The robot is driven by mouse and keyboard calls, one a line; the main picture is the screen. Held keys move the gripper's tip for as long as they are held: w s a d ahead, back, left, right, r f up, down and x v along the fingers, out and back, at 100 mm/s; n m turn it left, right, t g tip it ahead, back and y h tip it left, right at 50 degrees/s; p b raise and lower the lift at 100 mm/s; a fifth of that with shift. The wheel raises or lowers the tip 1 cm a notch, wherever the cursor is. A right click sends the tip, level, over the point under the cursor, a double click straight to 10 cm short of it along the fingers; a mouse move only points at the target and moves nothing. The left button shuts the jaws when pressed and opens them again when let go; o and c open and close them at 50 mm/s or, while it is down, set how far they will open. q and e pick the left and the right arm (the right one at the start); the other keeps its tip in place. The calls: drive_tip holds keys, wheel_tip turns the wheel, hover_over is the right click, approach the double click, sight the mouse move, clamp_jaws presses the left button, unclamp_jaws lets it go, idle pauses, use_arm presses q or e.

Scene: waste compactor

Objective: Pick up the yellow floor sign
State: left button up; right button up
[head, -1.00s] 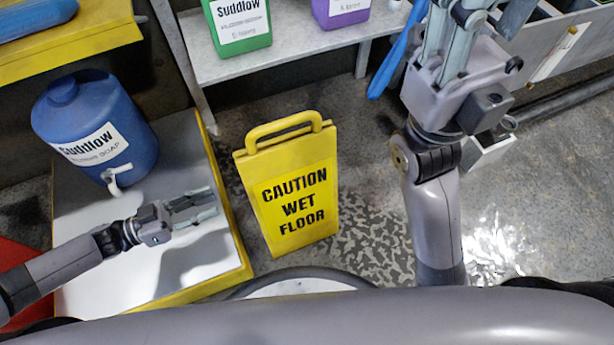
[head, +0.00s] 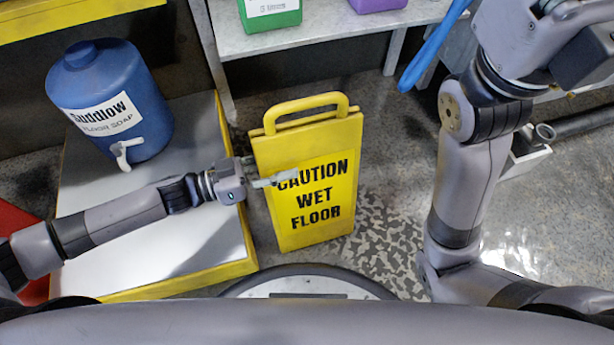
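The yellow floor sign (head: 322,228), lettered "CAUTION WET FLOOR", stands upright on the floor at the picture's middle, with a loop handle on top. My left gripper (head: 268,174) is at the sign's upper left edge. One finger crosses in front of the panel, over the start of "CAUTION"; the other is at the edge and seems partly hidden behind it. The fingers look apart, and I cannot tell whether they touch the sign. My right arm rises at the right; its gripper is beyond the top edge.
A blue soap jug (head: 110,100) stands on a white platform with a yellow rim (head: 185,285), left of the sign. A grey shelf (head: 320,32) with green and purple containers is behind. A blue handle (head: 432,45) leans near my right arm. Patterned, wet-looking floor lies right of the sign.

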sight(307, 171)
use_arm(q)
drive_tip(key=shift+b+x, duration=0.45)
drive_tip(key=shift+x, duration=0.95)
drive_tip(key=shift+c, duration=0.3)
clamp_jaws()
drive_tip(key=shift+r, duration=0.15)
